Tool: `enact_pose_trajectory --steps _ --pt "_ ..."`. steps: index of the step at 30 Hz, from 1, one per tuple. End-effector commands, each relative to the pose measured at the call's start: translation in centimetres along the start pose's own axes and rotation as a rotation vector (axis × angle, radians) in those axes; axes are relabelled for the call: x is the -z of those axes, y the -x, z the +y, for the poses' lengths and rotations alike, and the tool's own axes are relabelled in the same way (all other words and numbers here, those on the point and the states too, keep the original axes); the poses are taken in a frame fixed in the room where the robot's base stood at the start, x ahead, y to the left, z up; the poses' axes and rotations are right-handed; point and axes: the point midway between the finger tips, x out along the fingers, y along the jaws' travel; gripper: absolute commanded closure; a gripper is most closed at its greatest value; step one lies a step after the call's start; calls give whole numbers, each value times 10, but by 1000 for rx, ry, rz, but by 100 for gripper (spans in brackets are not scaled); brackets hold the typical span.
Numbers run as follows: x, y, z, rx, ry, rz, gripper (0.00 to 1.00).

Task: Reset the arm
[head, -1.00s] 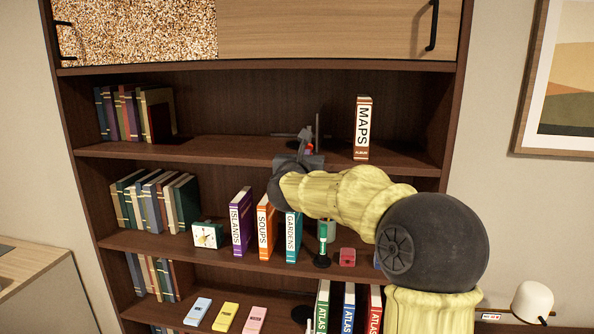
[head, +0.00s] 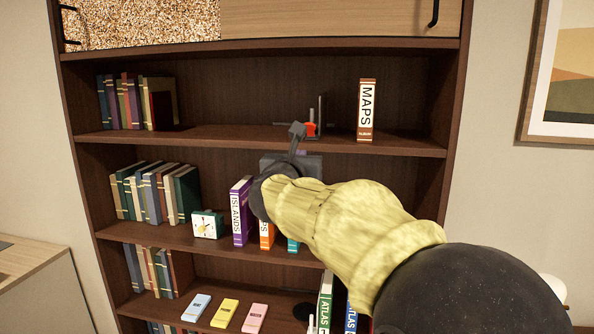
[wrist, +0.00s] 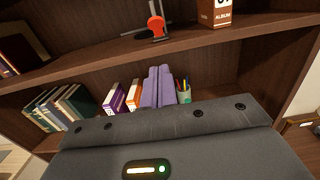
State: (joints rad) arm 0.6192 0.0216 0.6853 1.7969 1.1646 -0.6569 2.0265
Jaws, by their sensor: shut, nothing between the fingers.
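My gripper (wrist: 158,74) shows in the wrist view as two purple fingers side by side, shut and empty. In the head view its dark body (head: 292,165) is at the end of my yellow-sleeved arm, in front of the bookcase, around the level between the upper and middle shelves. In the wrist view the fingers point toward the middle shelf, between an orange book (wrist: 133,96) and a pencil cup (wrist: 184,91). I cannot tell how far they are from the shelf. The arm hides part of the middle and lower shelves in the head view.
The MAPS album (head: 366,110) stands on the upper shelf, right of a dark stand with a red part (head: 312,129). The ISLANDS book (head: 241,212) and a clock (head: 207,224) are on the middle shelf. Flat boxes (head: 226,313) and ATLAS books (head: 325,300) are below.

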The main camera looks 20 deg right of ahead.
Motion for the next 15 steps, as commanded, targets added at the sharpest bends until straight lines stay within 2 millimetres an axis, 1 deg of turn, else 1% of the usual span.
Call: enact_pose_trajectory --steps 1,6,15 --pt "1 8 0 -1 0 -2 100" --pt "0 19 0 1 0 0 100" --pt "0 20 -1 2 0 1 100"
